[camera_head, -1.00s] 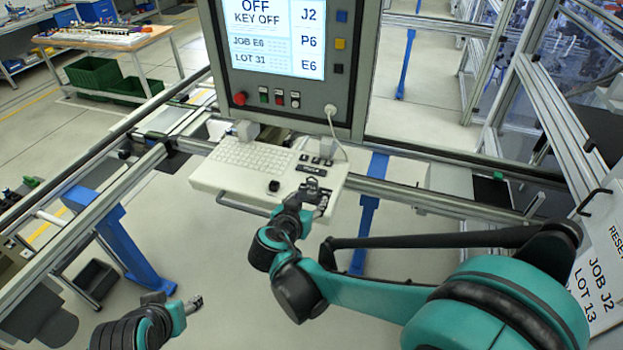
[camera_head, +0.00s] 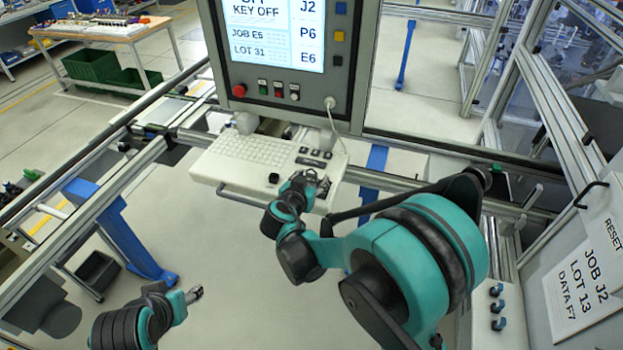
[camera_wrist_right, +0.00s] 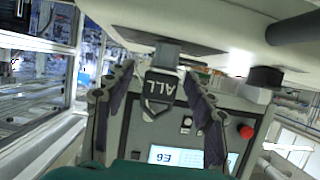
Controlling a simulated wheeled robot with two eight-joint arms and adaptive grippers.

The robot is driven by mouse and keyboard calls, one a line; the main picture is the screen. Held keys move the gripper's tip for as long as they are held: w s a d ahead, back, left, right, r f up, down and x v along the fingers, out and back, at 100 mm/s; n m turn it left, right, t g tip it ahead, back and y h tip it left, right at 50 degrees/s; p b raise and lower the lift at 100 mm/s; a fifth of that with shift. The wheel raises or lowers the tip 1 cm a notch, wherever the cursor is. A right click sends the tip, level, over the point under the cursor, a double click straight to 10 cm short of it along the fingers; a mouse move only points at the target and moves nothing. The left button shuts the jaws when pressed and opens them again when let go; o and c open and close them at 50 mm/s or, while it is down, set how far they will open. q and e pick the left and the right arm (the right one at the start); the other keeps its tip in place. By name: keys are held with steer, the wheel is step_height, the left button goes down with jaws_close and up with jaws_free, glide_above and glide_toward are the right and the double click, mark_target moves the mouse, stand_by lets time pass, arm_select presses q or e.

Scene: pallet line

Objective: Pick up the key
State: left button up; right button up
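A dark tag marked "ALL" (camera_wrist_right: 158,90), apparently the key or its tag, sits between the fingers of my right gripper (camera_wrist_right: 157,75) in the right wrist view. The fingers are spread on both sides of it, with gaps visible. A grey strip (camera_wrist_right: 168,52) adjoins the tag at the shelf edge. In the head view my right gripper (camera_head: 312,180) is over the right front of the white keyboard shelf (camera_head: 215,172) and hides the tag. My left gripper (camera_head: 194,294) is low on the left, away from the shelf; its finger opening is too small to read.
The control panel (camera_head: 345,90) stands behind the shelf, its screen (camera_head: 275,35) reading "KEY OFF". Small dark pieces (camera_head: 314,162) lie close behind my right gripper. A cable (camera_head: 334,125) hangs to the shelf. At right is a panel with blue knobs (camera_head: 497,307) and a "JOB J2" sign (camera_head: 588,280).

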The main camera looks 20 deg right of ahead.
steer(key=c, duration=1)
